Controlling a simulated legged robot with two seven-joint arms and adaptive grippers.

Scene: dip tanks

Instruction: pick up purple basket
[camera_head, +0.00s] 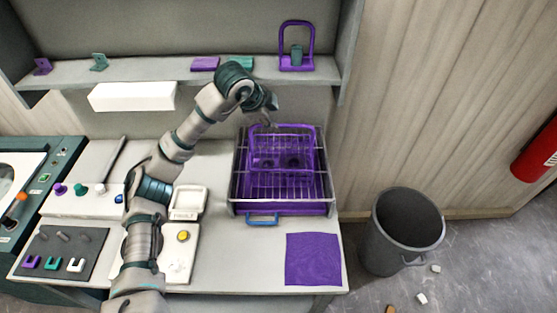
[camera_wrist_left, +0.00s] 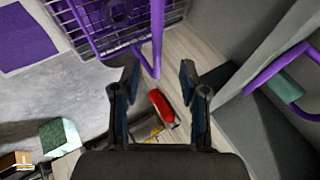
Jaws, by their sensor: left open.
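The purple basket (camera_head: 283,152) sits inside a wire-framed purple tank (camera_head: 290,208) on the right of the bench. Part of the purple wire mesh shows at the top of the left wrist view, with a purple handle bar (camera_wrist_left: 157,38) running down toward the jaws. My left gripper (camera_head: 268,112) is above the back of the basket in the head view. In the left wrist view, its fingers (camera_wrist_left: 158,82) are apart, with the bar's lower end near the gap between them. I cannot tell whether they touch it. My right gripper is in neither view.
A purple handled holder (camera_head: 297,46) with a teal piece stands on the shelf above. A purple mat (camera_head: 313,259) lies in front of the tank. A grey bin (camera_head: 407,232) stands right of the bench. A red extinguisher (camera_head: 538,155) is at the right edge.

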